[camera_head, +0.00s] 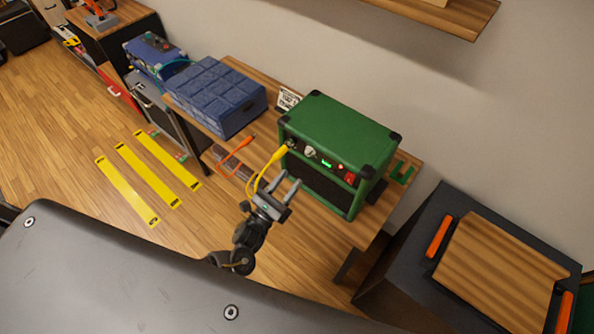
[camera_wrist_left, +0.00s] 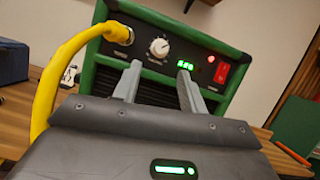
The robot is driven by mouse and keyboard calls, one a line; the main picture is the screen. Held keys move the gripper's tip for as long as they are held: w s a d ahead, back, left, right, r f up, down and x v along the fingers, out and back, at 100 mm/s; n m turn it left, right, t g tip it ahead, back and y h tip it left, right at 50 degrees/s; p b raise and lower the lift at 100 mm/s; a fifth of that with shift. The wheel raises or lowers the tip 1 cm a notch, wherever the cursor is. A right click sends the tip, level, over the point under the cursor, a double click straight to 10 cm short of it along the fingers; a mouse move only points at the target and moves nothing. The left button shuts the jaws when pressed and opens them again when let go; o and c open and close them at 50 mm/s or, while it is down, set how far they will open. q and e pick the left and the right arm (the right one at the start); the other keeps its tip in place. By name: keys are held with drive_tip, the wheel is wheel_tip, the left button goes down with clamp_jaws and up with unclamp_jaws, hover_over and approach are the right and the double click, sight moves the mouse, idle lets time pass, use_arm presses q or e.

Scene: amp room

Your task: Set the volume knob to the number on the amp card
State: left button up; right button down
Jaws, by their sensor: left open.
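The green amp (camera_head: 340,140) stands on a wooden table, its dark control panel facing me. In the left wrist view the panel shows a white volume knob (camera_wrist_left: 159,48), a green lit display (camera_wrist_left: 185,65), a small red light and a red switch (camera_wrist_left: 222,73). A yellow cable (camera_wrist_left: 62,75) is plugged in left of the knob. The amp card (camera_head: 288,99) is a small white card behind the amp's left side; its text is too small to read. My left gripper (camera_head: 287,186) is open and empty in front of the panel, apart from the knob. My right gripper is not in view.
A blue case (camera_head: 215,95) stands left of the amp on the table (camera_head: 318,212). An orange cable (camera_head: 236,152) lies near the table's front edge. A dark cabinet with a wooden top (camera_head: 495,262) stands at right. Yellow strips (camera_head: 128,190) mark the floor at left.

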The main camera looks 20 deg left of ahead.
use_arm(q)
drive_tip(key=shift+v, duration=1.25)
